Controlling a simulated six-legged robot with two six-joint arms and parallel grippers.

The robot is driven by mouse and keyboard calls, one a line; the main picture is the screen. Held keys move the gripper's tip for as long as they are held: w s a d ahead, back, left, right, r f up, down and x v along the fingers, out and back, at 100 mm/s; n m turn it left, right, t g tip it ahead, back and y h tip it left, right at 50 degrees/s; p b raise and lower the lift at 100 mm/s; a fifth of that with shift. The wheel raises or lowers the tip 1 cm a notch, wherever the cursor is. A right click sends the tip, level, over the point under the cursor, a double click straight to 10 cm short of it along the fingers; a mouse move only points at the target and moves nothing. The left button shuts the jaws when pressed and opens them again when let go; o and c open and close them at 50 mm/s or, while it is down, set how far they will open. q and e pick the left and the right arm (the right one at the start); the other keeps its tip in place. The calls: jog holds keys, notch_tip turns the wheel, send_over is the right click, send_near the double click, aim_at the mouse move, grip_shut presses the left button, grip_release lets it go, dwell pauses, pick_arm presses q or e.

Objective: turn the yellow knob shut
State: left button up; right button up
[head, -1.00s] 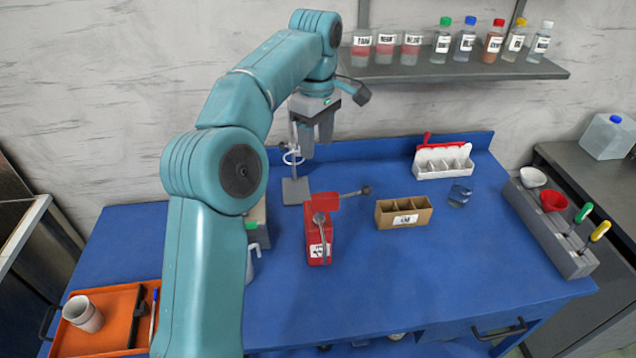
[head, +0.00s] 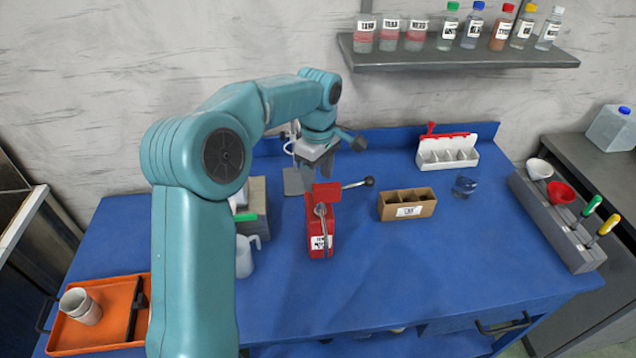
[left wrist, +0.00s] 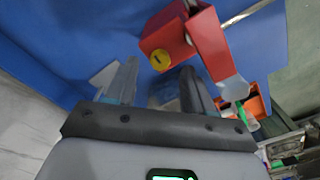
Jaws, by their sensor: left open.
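The yellow knob (left wrist: 160,60) sits on the face of a red device (left wrist: 187,37) in the left wrist view, just beyond my fingertips. In the head view the red device (head: 320,225) stands on the blue table, with a lever sticking out to the right and another metal handle down its front. The knob does not show there; it is on a hidden side. My left gripper (head: 314,178) is behind the red device, pointing down. In the left wrist view the left gripper's (left wrist: 160,78) fingers are apart, with nothing seen held between them. My right gripper is not in view.
A brown divided box (head: 407,204) is right of the device. A white divided box (head: 448,151) and a glass (head: 464,187) stand farther right. A grey rack (head: 560,228) lines the right edge. An orange tray (head: 112,318) is at front left. The front middle is clear.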

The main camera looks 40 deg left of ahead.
pick_arm(q)
jog(key=shift+s+f, duration=0.25)
jog(key=shift+f, duration=0.75)
jog(key=shift+w+a+f, duration=0.15)
jog(key=shift+f, duration=0.2)
jog(key=shift+w+f, duration=0.15)
jog(key=shift+f, duration=0.05)
jog(key=shift+r, duration=0.1)
jog(key=shift+s, duration=0.2)
jog(key=shift+c, duration=1.2)
jog(key=shift+w, duration=0.1)
grip_shut()
